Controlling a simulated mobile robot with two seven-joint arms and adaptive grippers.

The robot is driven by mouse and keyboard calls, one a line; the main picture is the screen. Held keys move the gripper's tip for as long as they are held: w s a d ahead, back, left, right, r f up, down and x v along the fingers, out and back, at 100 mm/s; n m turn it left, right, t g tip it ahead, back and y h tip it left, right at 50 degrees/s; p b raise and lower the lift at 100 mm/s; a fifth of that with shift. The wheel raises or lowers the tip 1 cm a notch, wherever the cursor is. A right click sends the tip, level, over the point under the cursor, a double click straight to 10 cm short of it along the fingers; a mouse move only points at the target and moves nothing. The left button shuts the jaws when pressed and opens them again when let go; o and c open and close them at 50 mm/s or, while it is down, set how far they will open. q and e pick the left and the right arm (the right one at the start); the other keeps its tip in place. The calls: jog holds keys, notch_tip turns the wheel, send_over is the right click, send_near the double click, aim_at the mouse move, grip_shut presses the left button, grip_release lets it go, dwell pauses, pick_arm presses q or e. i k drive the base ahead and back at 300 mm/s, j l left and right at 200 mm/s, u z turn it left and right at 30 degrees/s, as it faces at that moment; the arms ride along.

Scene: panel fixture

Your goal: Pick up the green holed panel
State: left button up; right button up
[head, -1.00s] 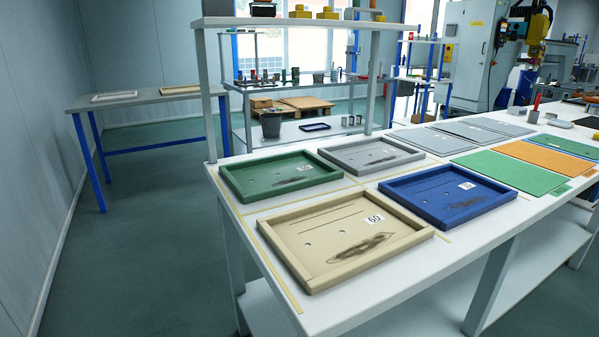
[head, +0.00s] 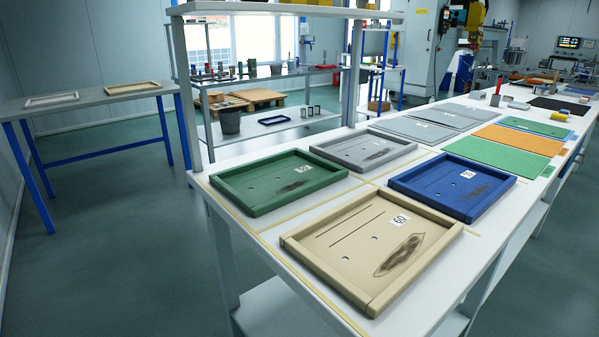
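Three green things lie on the long white table. A green framed panel (head: 262,184) with a raised rim, a small white label, a dark smudge and small holes lies at the left end. A flat plain green panel (head: 494,153) lies further right, with no holes that I can make out. A smaller-looking green panel (head: 540,127) lies beyond the orange panel, with small marks that may be holes; it is too far to be sure. Neither of my grippers is in view.
Beige (head: 345,250), blue (head: 450,190) and grey (head: 362,154) framed panels lie beside the green framed one. An orange panel (head: 517,140) and flat grey panels (head: 412,129) lie further back. A shelf post (head: 187,95) rises at the table's left corner. Floor at left is clear.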

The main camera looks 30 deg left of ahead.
aim_at(301, 173)
jog(key=i+j+z, duration=0.1)
jog(key=j+z, duration=0.2)
jog(key=j, duration=0.25)
jog(key=j+z, duration=0.3)
jog(key=j, duration=0.2)
jog(key=j+z, duration=0.2)
jog(key=j, duration=1)
jog(key=i+j, duration=0.1)
jog(key=j, duration=2.2)
jog(key=l, duration=0.7)
